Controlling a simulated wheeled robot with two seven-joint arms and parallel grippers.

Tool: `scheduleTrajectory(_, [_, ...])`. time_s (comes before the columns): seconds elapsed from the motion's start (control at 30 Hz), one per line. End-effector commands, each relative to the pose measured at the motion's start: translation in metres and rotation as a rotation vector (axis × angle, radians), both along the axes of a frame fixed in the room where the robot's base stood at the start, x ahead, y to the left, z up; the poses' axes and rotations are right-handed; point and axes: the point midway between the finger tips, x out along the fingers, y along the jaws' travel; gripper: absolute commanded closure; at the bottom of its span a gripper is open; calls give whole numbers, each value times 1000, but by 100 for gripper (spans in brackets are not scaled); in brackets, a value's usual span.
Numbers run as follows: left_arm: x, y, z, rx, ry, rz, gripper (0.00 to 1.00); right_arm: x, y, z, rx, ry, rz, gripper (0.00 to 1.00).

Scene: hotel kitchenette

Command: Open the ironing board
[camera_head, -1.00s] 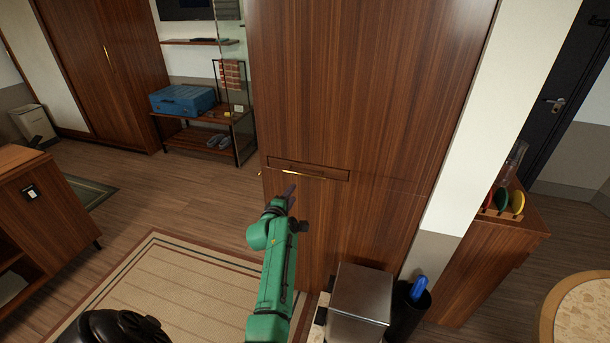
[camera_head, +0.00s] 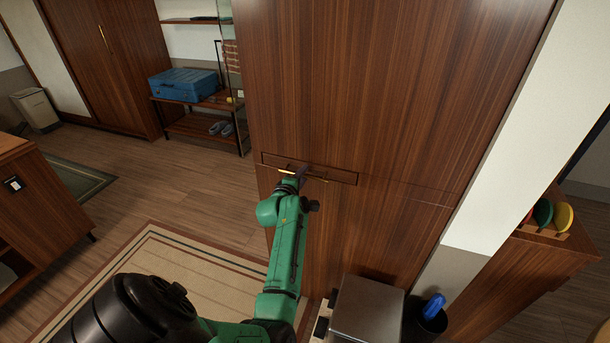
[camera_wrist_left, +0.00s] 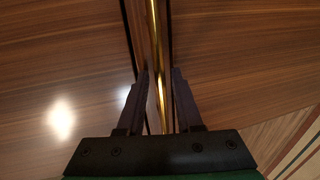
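A narrow wooden drawer front (camera_head: 342,177) is set flush in the tall wooden cabinet (camera_head: 375,85), with a thin brass handle (camera_head: 286,172) on it. No ironing board itself shows. My left gripper (camera_head: 301,170) is at this handle, covering part of it in the head view. In the left wrist view, the brass handle (camera_wrist_left: 156,40) runs lengthwise between the two dark fingers (camera_wrist_left: 160,74). The fingers stand apart with a gap on each side of the handle. My right gripper is not in view.
A metal bin (camera_head: 367,312) stands at the cabinet's foot, close to my left arm. A dark container with a blue item (camera_head: 433,306) is beside it. A striped rug (camera_head: 190,265) lies on the floor. Open floor (camera_head: 170,180) is left of the cabinet.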

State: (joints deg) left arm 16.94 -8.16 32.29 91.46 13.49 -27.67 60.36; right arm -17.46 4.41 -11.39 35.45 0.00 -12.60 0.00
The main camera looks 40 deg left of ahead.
Motion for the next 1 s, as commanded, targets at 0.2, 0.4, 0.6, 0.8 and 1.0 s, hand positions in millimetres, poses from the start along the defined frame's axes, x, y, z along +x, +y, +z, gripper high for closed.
scheduleTrajectory(0.2, [0, 0, 0, 0, 0, 0, 100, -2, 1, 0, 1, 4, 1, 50])
scheduleTrajectory(0.4, [0, 0, 0, 0, 0, 0, 100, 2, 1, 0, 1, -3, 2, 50])
scheduleTrajectory(0.6, [0, 0, 0, 0, 0, 0, 100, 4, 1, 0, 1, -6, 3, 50])
scheduleTrajectory(0.8, [0, 0, 0, 0, 0, 0, 100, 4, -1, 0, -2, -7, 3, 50])
scheduleTrajectory(1.0, [0, 0, 0, 0, 0, -1, 100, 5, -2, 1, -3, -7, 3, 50])
